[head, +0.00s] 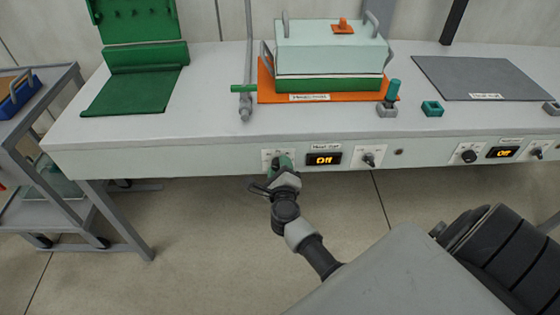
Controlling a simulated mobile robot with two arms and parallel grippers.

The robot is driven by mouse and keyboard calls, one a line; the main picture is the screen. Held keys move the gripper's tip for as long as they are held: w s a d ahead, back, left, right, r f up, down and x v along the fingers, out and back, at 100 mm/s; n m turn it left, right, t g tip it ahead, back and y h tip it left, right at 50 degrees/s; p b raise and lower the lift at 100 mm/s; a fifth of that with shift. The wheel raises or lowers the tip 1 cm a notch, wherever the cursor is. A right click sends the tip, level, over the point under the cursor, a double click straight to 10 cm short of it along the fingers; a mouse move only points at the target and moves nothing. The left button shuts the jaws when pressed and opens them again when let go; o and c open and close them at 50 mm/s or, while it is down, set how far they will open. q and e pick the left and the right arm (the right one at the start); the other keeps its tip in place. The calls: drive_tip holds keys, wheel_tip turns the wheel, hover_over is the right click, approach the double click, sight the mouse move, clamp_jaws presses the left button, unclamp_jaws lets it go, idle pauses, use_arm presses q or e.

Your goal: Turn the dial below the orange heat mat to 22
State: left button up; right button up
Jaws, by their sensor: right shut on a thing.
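The orange heat mat (264,92) lies on the bench top, under a lidded box. On the bench's front edge below it are a small white dial plate (267,155), a display (324,159) reading "Off" and a small switch knob (369,159). My right gripper (281,168) is at the dial plate, left of the display, and is shut on the dial there. The gripper hides most of this dial, so its pointer and setting cannot be read. My left gripper is not in view.
The box (330,50) has a pale lid and a green base. A grey mat (486,77) lies to the right, with another dial (468,156) and "Off" display (502,152) below it. A green valve handle (243,89) hangs left of the orange mat. A trolley (20,150) stands left.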

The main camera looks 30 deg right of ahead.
drive_tip(key=n+p, duration=0.3)
drive_tip(key=shift+r, duration=0.2)
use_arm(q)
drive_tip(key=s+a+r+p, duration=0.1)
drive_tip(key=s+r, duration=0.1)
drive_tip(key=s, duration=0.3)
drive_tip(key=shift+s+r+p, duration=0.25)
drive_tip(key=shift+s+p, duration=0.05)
use_arm(e)
drive_tip(key=shift+f+n, duration=0.1)
drive_tip(key=shift+n, duration=0.9)
drive_tip(key=o, duration=0.9)
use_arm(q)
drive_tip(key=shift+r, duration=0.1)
use_arm(e)
drive_tip(key=v, duration=1.1)
drive_tip(key=shift+w+a+f, duration=0.1)
drive_tip(key=shift+w+a, duration=0.05)
